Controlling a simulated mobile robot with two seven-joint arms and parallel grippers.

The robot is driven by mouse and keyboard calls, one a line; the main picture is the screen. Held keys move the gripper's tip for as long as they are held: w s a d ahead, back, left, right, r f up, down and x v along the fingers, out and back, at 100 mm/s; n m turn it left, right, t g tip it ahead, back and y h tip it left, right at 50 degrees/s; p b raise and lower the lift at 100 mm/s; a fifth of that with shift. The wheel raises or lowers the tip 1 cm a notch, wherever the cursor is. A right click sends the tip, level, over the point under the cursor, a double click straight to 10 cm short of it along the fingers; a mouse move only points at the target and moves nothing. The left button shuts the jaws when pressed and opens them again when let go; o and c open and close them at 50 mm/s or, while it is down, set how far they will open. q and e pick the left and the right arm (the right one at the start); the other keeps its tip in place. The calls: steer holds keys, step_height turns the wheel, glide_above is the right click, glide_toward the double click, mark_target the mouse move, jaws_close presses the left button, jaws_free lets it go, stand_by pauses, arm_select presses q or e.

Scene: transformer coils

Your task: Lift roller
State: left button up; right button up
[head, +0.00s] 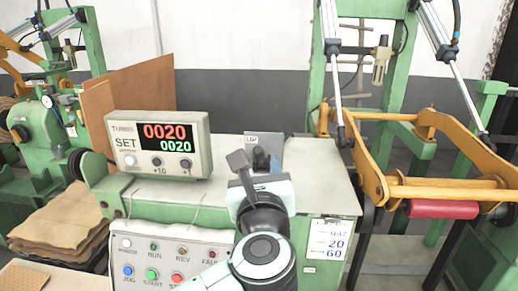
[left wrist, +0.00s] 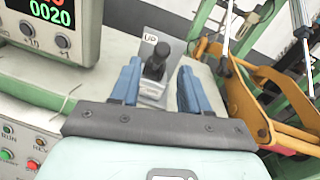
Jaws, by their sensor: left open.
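A red roller (head: 443,208) hangs low between the orange arms (head: 372,170) at the right. My right gripper is not in view.
A counter box (head: 160,144) reading 0020 stands left of my gripper. Below it is a button panel (head: 165,258). White cylinders (head: 450,65) link the green frame to the orange arms. Brown sheets (head: 62,225) are stacked at the left.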

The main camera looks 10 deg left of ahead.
mark_target(259, 157)
arm_select(q)
steer(key=w, duration=0.2)
steer(key=w+p, duration=0.1)
steer(key=w, duration=0.3)
steer(key=shift+a, duration=0.4)
jaws_close()
